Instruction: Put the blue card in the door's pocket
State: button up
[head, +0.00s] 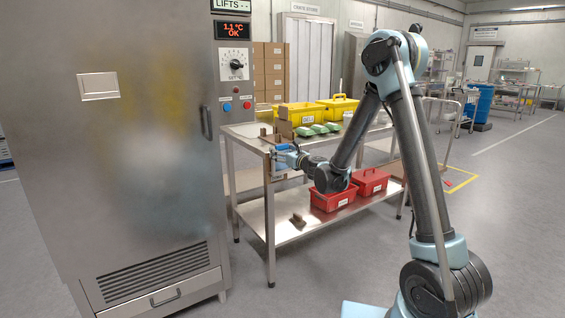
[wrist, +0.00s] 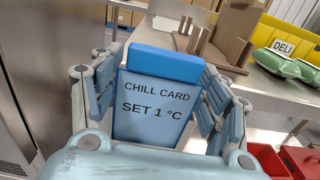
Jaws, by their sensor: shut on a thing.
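The blue card (wrist: 158,102) fills the middle of the wrist view, reading "CHILL CARD SET 1 °C", with a darker blue strip along its top. My gripper (wrist: 162,95) is shut on it, with one finger at each side. In the head view my gripper (head: 284,152) holds the card at the left front corner of the steel table. The door's pocket (head: 98,86) is a pale framed rectangle high on the steel cabinet door (head: 150,160), apart from my gripper and to its left.
The cabinet has a door handle (head: 207,122), a dial (head: 233,65) and a display reading 1.1 °C OK (head: 233,30). The steel table (head: 245,132) holds yellow bins (head: 302,114), green packs (head: 318,130) and a brown cardboard holder (wrist: 222,35). Red bins (head: 333,200) stand on its lower shelf.

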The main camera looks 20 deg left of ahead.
jog(key=shift+r, duration=1.1)
jog(key=shift+r, duration=0.15)
jog(key=shift+r, duration=3.2)
